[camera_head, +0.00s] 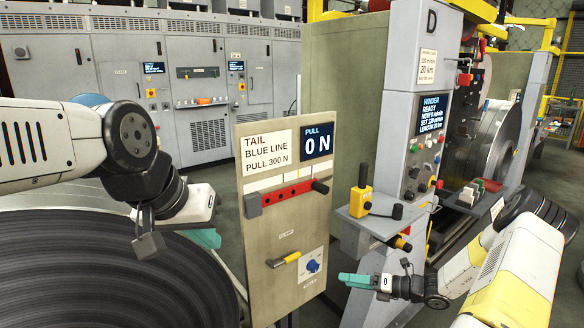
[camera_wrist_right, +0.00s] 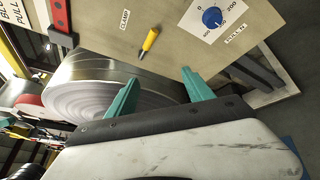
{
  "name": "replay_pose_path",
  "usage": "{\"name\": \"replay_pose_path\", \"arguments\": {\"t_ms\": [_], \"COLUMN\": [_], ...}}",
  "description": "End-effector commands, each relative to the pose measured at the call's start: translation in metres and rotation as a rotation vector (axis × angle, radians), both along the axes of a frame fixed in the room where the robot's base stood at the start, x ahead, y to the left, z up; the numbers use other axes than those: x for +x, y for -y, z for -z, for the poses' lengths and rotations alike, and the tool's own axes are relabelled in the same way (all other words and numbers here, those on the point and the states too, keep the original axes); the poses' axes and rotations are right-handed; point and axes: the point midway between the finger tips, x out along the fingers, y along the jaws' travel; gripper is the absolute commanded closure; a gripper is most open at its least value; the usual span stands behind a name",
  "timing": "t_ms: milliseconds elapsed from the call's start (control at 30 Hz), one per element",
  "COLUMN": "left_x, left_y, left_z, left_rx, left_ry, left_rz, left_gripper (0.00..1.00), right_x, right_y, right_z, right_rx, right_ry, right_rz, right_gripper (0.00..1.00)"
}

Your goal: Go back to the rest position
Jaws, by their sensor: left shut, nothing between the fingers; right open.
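My left gripper (camera_head: 206,238) is shut and empty. Its teal fingertips show at the left edge of the upright panel, above the large dark coil. My right gripper (camera_head: 355,280) is in front of the machine's lower part, right of the panel, and points left. In the right wrist view my right gripper (camera_wrist_right: 160,75) has its two teal fingers spread apart with nothing between them. Beyond them are the beige panel (camera_wrist_right: 235,55) and a pale wound coil (camera_wrist_right: 85,85).
The beige panel (camera_head: 263,222) carries a red bar (camera_head: 290,193), a yellow clamp handle (camera_head: 291,257) and a blue knob (camera_head: 313,266). The winder console (camera_head: 420,60) stands right of it, with a yellow-handled device (camera_head: 361,200) on its shelf. The dark coil (camera_head: 110,275) fills the lower left. Grey cabinets (camera_head: 125,80) stand behind.

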Motion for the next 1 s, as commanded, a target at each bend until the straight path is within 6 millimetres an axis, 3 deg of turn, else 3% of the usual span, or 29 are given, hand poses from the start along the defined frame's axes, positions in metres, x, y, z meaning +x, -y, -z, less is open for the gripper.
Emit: {"name": "replay_pose_path", "arguments": {"t_ms": [33,100,500,800,1000], "left_x": [0.0,0.0,0.0,0.0,0.0], "left_y": [0.0,0.0,0.0,0.0,0.0], "left_z": [0.0,0.0,0.0,0.0,0.0], "left_rx": [0.0,0.0,0.0,0.0,0.0], "left_ry": [0.0,0.0,0.0,0.0,0.0], "left_rz": [0.0,0.0,0.0,0.0,0.0], "left_gripper": [1.0,1.0,1.0,1.0,1.0], "right_x": [-0.003,-0.012,-0.084,-0.152,-0.199], "right_y": [-0.008,-0.019,-0.058,-0.065,-0.06], "right_z": [-0.022,-0.048,-0.179,-0.262,-0.306], "right_rx": [-0.08,-0.195,-0.764,-1.118,-1.338], "right_ry": [0.069,0.169,0.779,1.256,1.566], "right_rz": [-0.078,-0.193,-0.837,-1.29,-1.573], "right_gripper": [0.4,0.4,0.4,0.4,0.4]}}
